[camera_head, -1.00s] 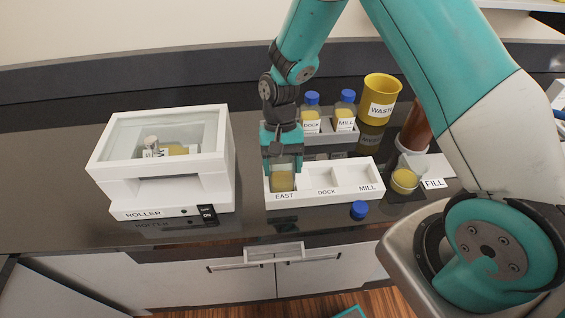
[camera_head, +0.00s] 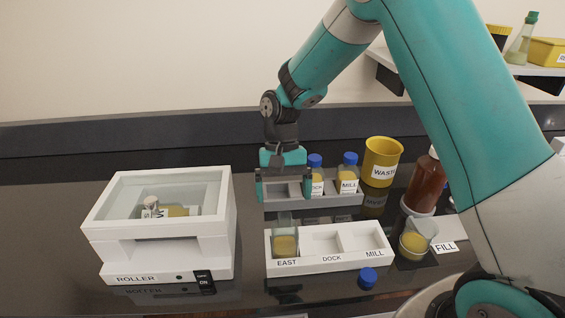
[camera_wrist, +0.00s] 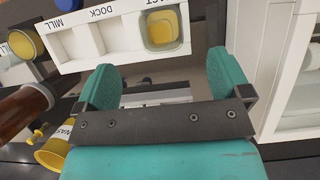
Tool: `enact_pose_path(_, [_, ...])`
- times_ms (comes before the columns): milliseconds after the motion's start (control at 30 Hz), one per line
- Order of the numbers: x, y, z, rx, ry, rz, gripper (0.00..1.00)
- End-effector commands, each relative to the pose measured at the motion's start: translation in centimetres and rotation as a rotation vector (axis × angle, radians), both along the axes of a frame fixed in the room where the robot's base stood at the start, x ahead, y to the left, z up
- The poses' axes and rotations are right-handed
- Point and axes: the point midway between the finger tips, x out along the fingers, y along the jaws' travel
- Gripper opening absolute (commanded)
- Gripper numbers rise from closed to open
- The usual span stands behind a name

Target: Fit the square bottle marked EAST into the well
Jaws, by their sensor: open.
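The square bottle (camera_head: 285,243), with yellow oil in it and no cap, stands in the EAST well of the white tray (camera_head: 330,264). It also shows from above in the wrist view (camera_wrist: 162,28), seated in the tray's end well. The DOCK and MILL wells of this tray are empty. My gripper (camera_head: 283,194) is open and empty, above and behind the tray, near the left end of the grey rack (camera_head: 340,200). In the wrist view its two teal fingers (camera_wrist: 165,85) are wide apart with nothing between them.
Blue-capped DOCK (camera_head: 316,175) and MILL (camera_head: 348,173) bottles stand in the rear rack. The roller box (camera_head: 160,225) is at left. A yellow waste cup (camera_head: 382,160), a brown bottle (camera_head: 425,184), an oil beaker (camera_head: 414,240) and a loose blue cap (camera_head: 367,277) are at right.

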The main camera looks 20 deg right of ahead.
Motion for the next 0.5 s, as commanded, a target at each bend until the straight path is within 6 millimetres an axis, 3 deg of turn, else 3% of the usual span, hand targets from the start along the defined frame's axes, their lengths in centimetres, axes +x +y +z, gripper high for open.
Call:
enact_pose_path(300, [2.6,-0.8,6.1,0.001,-0.002,-0.002,0.95])
enact_pose_path(500, [3.0,-1.0,7.5,0.000,0.000,-0.001,0.95])
